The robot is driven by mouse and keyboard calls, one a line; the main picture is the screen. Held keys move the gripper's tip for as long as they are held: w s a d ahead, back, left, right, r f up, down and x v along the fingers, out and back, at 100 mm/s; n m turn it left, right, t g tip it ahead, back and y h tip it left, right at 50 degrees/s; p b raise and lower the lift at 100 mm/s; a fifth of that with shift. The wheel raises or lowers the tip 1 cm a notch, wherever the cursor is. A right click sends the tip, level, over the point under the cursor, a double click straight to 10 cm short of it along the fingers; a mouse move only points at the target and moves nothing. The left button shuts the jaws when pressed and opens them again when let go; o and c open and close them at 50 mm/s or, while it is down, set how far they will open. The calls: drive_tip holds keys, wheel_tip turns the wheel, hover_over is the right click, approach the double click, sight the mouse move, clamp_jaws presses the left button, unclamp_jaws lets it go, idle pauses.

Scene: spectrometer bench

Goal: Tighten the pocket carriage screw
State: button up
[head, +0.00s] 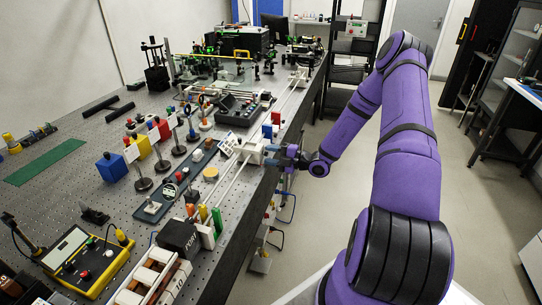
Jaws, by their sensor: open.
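My gripper (283,155) is at the right edge of the bench in the head view, at the end of my purple arm. It is open, and its fingers point left toward a white carriage block (249,151) on the pale double rail (233,183). The gripper is close beside the block; I cannot tell whether it touches it. This block may be the pocket carriage, but no label shows. Its screw is too small to make out or is hidden by the gripper.
The perforated bench (75,195) is crowded. Red and blue blocks (271,125) stand just behind the gripper. A black box (179,237) and a white tray (155,280) lie nearer. A control box with dials (237,108) is farther back. Open floor (480,210) lies right.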

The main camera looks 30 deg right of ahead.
drive_tip(key=v, duration=1)
drive_tip(key=shift+s+d, duration=0.25)
drive_tip(key=shift+s, duration=0.05)
drive_tip(key=s+a+r+n+g+h, duration=0.1)
drive_tip(key=s+a+r+n+g, duration=0.3)
drive_tip(key=a+r+n+g, duration=0.55)
drive_tip(key=s+a+r+n+g+h, duration=0.1)
drive_tip(key=s+a+r+n+g, duration=0.25)
drive_tip(key=a+r+n, duration=0.9)
drive_tip(key=s+r+n+t+h, duration=0.2)
drive_tip(key=s+r+n+h, duration=0.2)
drive_tip(key=s+r+n, duration=0.4)
drive_tip(key=s+r+n+t+h, duration=0.2)
drive_tip(key=s+r+n+h, duration=0.3)
drive_tip(key=n, duration=1.4)
drive_tip(key=shift+s+a+r+n, duration=0.15)
drive_tip(key=shift+s+r+n, duration=0.25)
drive_tip(key=shift+s+r, duration=1.7)
